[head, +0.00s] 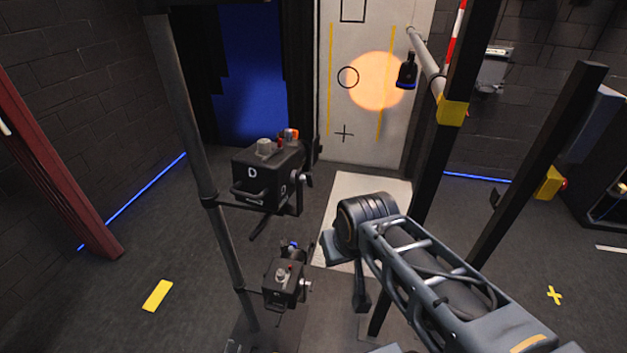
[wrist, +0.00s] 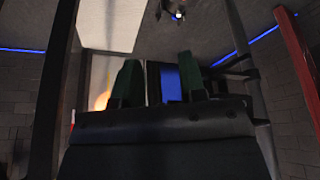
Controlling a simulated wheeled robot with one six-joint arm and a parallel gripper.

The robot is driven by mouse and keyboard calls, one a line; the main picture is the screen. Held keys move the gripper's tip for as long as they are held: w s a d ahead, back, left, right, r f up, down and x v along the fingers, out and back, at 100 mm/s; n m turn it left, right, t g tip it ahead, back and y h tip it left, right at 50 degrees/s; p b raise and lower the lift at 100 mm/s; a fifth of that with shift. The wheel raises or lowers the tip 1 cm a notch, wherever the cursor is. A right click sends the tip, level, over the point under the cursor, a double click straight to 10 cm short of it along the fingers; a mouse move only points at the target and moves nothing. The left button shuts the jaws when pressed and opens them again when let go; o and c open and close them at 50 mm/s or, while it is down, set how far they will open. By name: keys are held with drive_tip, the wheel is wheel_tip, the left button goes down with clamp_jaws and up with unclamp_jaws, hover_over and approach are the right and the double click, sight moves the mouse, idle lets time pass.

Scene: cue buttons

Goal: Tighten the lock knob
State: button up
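Two black lamp units are clamped to the left pole. The upper lamp (head: 268,175) is marked D and has a pale knob (head: 308,180) on its right side. The lower lamp (head: 284,284) has a similar pale knob (head: 306,285) on its right. I cannot tell which of these is the lock knob. My gripper (head: 347,274) hangs in the air to the right of both lamps, apart from them. In the wrist view its two dark green fingers (wrist: 157,82) stand apart with nothing between them. No knob shows clearly between the fingers.
The left pole (head: 193,120) and a dark upright post (head: 433,170) flank the lamps. A small lamp (head: 407,72) hangs from a pipe at the upper right. A white board (head: 350,110) with an orange light spot stands behind.

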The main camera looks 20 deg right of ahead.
wheel_tip(320, 180, down, 4)
drive_tip(key=w+n+y+b, duration=0.2)
drive_tip(key=y+b, duration=0.1)
drive_tip(key=b, duration=0.4)
drive_tip(key=n+t+y+b, duration=0.7)
drive_tip(key=n+y+b, duration=0.45)
drive_tip(key=b, duration=0.35)
approach(310, 186)
drive_tip(key=shift+n, duration=0.25)
drive_tip(key=x, duration=0.3)
drive_tip(key=r+p+x, duration=0.1)
drive_tip(key=x, duration=0.2)
drive_tip(key=r+x, duration=0.1)
drive_tip(key=x, duration=0.3)
clamp_jaws()
